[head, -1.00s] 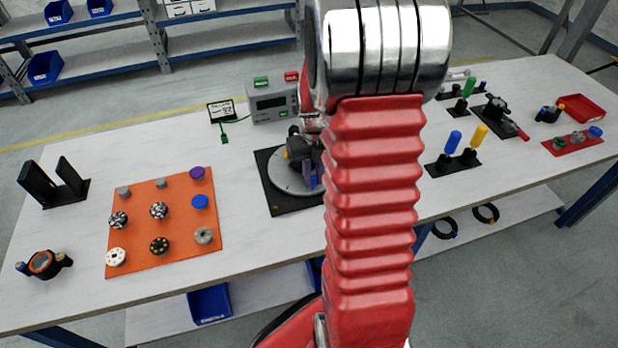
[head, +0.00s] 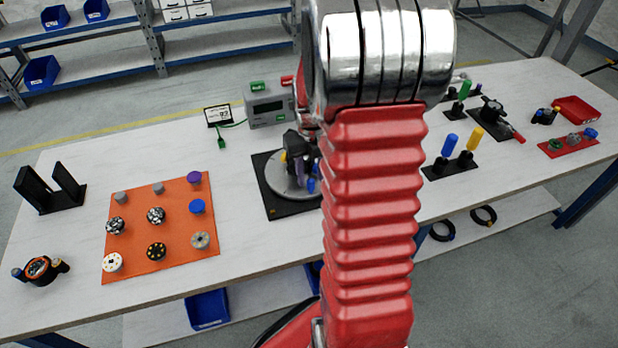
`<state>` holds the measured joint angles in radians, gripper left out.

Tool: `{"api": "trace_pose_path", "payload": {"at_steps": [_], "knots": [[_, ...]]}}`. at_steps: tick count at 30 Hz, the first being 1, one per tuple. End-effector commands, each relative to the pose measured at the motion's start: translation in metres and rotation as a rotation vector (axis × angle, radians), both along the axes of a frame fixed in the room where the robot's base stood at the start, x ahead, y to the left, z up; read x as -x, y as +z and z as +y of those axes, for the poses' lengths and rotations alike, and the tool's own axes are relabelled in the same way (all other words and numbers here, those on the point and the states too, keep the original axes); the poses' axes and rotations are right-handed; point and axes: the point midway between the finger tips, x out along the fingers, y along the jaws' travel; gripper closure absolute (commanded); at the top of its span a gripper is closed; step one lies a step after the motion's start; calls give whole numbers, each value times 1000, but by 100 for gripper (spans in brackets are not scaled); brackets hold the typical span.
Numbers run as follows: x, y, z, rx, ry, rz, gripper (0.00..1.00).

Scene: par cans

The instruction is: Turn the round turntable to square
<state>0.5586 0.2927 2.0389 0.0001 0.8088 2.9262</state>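The round grey turntable (head: 281,186) sits on a square black base plate (head: 267,200) on the white table, just left of my red arm. Its right side is hidden behind the arm. A dark fixture (head: 295,148) with small blue and yellow parts stands at the turntable. My gripper is not clearly visible; the arm and the dark parts overlap there, so I cannot tell where its fingers are or whether they touch the turntable.
A grey box with a display (head: 267,107) and a small sign (head: 219,115) stand behind the turntable. An orange mat (head: 135,230) with several round pieces lies left. Blue and yellow handled tools (head: 449,146) stand right. Bare table lies between mat and turntable.

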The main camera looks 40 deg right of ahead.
Motion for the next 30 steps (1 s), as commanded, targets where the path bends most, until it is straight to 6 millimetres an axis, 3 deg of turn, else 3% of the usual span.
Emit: {"api": "trace_pose_path", "payload": {"at_steps": [18, 30], "knots": [[-3, 103, -1, 2, -1, -3, 64], [-3, 116, 0, 1, 0, -2, 64]]}}
